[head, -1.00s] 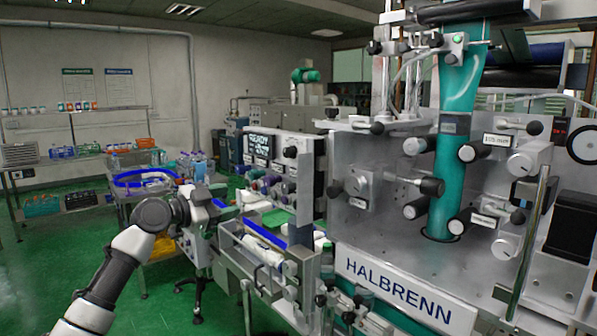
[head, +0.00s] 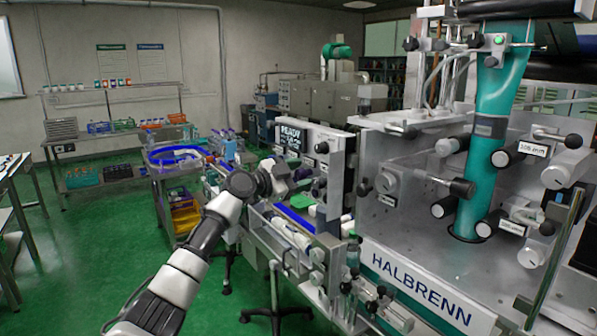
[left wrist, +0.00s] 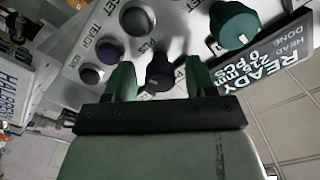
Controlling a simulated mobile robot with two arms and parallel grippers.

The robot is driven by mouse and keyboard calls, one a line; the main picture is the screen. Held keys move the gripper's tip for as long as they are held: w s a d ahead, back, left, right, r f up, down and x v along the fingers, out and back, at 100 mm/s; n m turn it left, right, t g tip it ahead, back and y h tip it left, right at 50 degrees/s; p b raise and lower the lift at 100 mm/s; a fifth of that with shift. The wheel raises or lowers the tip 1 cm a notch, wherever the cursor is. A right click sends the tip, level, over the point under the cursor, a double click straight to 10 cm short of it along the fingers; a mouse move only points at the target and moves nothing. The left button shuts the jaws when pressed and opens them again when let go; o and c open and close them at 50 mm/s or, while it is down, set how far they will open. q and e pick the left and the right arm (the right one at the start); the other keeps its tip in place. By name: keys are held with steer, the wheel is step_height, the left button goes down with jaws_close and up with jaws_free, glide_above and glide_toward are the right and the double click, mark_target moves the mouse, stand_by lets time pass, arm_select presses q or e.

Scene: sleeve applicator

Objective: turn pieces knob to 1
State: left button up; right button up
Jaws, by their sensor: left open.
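In the left wrist view, a dark knob (left wrist: 159,72) with a pale pointer mark sits between the two green fingers of my left gripper (left wrist: 160,80). The fingers are open, one on each side of it, apart from it as far as I can tell. The tilted display (left wrist: 265,55) reads READY, 215 mm, 0 PCS. In the head view my left gripper (head: 282,172) is in front of the control panel, and its fingers are hard to make out. The display (head: 291,137) shows above it. My right gripper is not in view.
In the left wrist view a large teal knob (left wrist: 234,23) is close by the right finger, and a grey knob (left wrist: 137,19) and smaller buttons (left wrist: 108,52) are on the left. The HALBRENN machine (head: 425,285) fills the right of the head view.

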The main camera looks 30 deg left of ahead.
arm_select(q)
steer(key=c, duration=0.9)
arm_select(e)
steer(key=shift+a, duration=0.15)
steer(key=shift+f, duration=0.15)
